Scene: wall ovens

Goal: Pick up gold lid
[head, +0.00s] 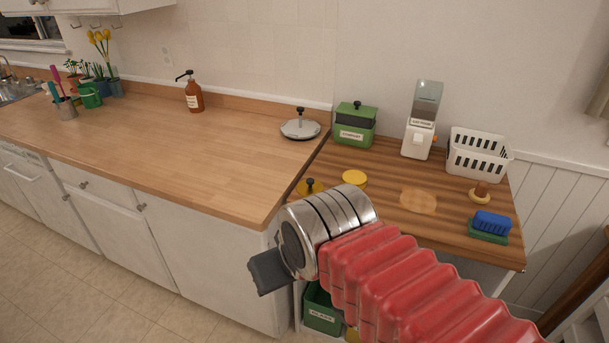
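A gold lid (312,183) with a black knob lies on the striped wooden counter, near its left edge beside the taller counter. My arm's silver wrist hides its lower part. A flat yellow-gold disc (354,178) without a visible knob lies just right of it. My gripper (268,273) points left and down, in front of the white cabinet side and nearer the camera than the lid. Only one dark grey finger part shows, so its opening is hidden. I see nothing held in it.
A silver lid (300,129) with a black knob sits on the taller counter (150,140). A green compost box (355,125), a white dispenser (420,125), a white basket (478,153) and blue and green sponges (490,225) stand on the striped counter. A green bin (322,315) is below.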

